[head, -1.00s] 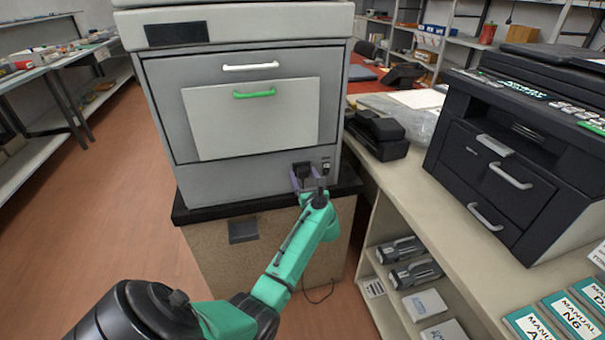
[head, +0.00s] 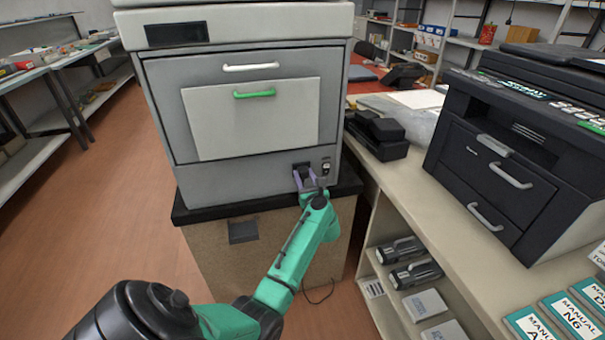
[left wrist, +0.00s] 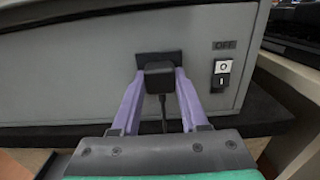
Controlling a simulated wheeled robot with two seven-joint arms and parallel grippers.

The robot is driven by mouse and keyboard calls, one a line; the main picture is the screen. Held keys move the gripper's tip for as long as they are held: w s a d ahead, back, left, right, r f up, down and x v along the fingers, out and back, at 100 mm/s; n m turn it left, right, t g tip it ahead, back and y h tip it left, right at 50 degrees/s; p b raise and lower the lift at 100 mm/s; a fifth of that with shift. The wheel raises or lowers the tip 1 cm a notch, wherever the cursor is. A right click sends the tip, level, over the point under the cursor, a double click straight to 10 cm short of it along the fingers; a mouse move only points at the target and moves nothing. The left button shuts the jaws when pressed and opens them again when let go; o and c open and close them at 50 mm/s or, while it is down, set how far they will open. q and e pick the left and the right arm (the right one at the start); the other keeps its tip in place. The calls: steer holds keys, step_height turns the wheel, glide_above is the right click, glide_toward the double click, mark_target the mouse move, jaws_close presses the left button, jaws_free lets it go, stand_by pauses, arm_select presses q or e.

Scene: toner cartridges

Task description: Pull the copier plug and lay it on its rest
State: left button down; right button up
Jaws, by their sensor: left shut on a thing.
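The black copier plug (left wrist: 159,76) is at the dark socket plate (left wrist: 160,59) low on the grey copier's front. Its cord hangs down between my fingers. In the head view the plug (head: 301,169) is small and partly covered by my gripper. My left gripper (head: 304,178) has its purple fingers on both sides of the plug and is shut on it; the fingers (left wrist: 159,82) also show in the left wrist view. A small dark grey ledge (head: 243,232), possibly the rest, is on the front of the stand below the copier (head: 230,185). My right gripper is out of view.
A rocker switch (left wrist: 221,76) under an OFF label (left wrist: 224,45) is just right of the plug. The stand's black top edge (head: 205,212) juts out below. A counter (head: 420,190) with a black printer (head: 510,160) stands at right. The floor at left is clear.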

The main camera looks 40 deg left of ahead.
arm_select(q)
steer(key=shift+p+v, duration=0.65)
steer(key=shift+v, duration=0.8)
steer(key=shift+p+v, duration=0.4)
steer(key=shift+v, duration=1.15)
